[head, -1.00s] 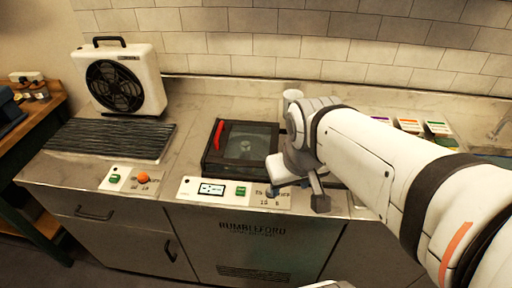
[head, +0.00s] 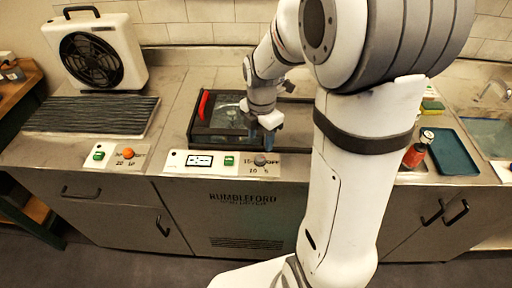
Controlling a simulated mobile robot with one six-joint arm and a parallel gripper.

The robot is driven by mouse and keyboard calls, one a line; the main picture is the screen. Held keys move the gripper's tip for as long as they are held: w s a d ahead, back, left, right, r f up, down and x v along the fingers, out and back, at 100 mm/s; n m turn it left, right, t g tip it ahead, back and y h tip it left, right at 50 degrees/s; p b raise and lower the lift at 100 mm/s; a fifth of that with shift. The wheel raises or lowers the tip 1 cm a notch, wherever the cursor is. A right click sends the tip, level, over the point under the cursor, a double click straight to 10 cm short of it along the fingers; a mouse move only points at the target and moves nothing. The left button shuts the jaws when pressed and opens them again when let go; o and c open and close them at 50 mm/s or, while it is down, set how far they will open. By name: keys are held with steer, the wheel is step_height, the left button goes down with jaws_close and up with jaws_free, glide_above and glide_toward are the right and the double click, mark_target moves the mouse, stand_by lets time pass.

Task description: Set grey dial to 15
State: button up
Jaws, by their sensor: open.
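The grey dial (head: 260,159) sits at the right end of a white control panel (head: 215,163) on the counter's front. Its printed marks seem to read 15 at upper left, OFF at upper right and 10 at lower left. Which mark it points to is too small to tell. My gripper (head: 262,138) is open and points down, just behind and above the grey dial in the picture. Whether it touches the dial I cannot tell. Nothing shows between its fingers.
A dark glass-topped unit with a red handle (head: 203,104) lies behind the panel. An orange dial (head: 128,153) and green button (head: 98,156) are at left. A white fan (head: 95,55) stands behind a black ribbed mat (head: 92,116). A red bottle (head: 414,156) and blue tray (head: 453,152) are at right.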

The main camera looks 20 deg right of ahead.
mark_target(260, 157)
step_height(260, 157, down, 8)
steer(key=shift+r, duration=0.2)
steer(key=shift+c, duration=0.4)
steer(key=c, duration=0.9)
